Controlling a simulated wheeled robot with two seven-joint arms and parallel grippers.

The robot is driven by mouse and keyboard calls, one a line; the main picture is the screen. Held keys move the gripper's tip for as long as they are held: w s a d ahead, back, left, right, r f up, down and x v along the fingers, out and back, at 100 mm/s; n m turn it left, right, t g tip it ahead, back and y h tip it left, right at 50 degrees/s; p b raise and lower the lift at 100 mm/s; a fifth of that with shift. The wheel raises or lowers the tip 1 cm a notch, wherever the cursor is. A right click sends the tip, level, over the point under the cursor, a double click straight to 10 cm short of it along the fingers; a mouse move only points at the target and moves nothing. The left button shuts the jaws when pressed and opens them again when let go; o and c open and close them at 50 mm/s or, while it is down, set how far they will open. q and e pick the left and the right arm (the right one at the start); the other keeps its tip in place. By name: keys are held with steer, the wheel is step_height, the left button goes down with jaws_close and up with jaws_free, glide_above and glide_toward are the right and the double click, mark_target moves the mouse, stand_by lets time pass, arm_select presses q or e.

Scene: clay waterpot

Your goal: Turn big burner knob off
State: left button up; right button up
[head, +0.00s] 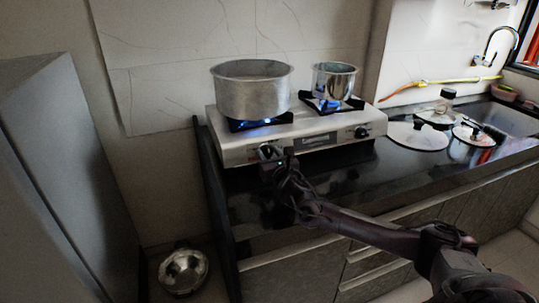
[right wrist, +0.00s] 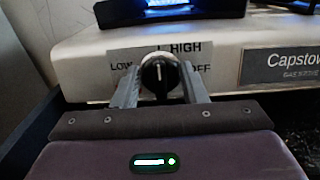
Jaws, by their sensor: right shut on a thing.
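The big burner knob (right wrist: 157,76) is round and black with a white pointer line standing roughly upright, on the front of the white stove (head: 225,152). Its plate reads LOW at left, HIGH above and OFF at right. My right gripper (right wrist: 159,84) has one finger on each side of the knob and is shut on it. In the head view the right gripper (head: 273,157) reaches the left front of the stove and partly hides the knob. A blue flame (head: 262,121) burns under the large pot (head: 250,92). My left gripper is not in view.
A smaller pot (head: 334,81) stands on the right burner, also with a blue flame. The right stove knob (head: 361,132) is free. Lids (head: 418,136) lie on the black counter at right. A metal bowl (head: 183,270) is on the floor. A grey cabinet (head: 62,180) stands at left.

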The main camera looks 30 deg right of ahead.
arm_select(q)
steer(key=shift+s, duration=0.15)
arm_select(e)
steer(key=m, duration=0.4)
steer(key=shift+h+p, duration=0.3)
steer(key=shift+h, duration=0.1)
steer(key=m+g+h+p, duration=0.1)
steer(key=m, duration=0.3)
steer(key=m+p, duration=0.1)
steer(key=m, duration=0.2)
steer(key=m+g+p, duration=0.1)
steer(key=m+p, duration=0.1)
steer(key=m, duration=0.1)
steer(key=shift+d+h, duration=0.1)
steer(key=shift+h, duration=0.2)
arm_select(q)
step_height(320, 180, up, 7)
steer(key=p, duration=0.2)
steer(key=shift+p, duration=0.3)
arm_select(e)
steer(key=m+g, duration=0.1)
steer(key=m, duration=0.4)
steer(key=shift+s+f+m, duration=0.1)
steer(key=shift+f+m, duration=0.05)
steer(key=shift+m, duration=0.25)
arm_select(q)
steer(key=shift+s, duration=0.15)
arm_select(e)
steer(key=o, duration=1)
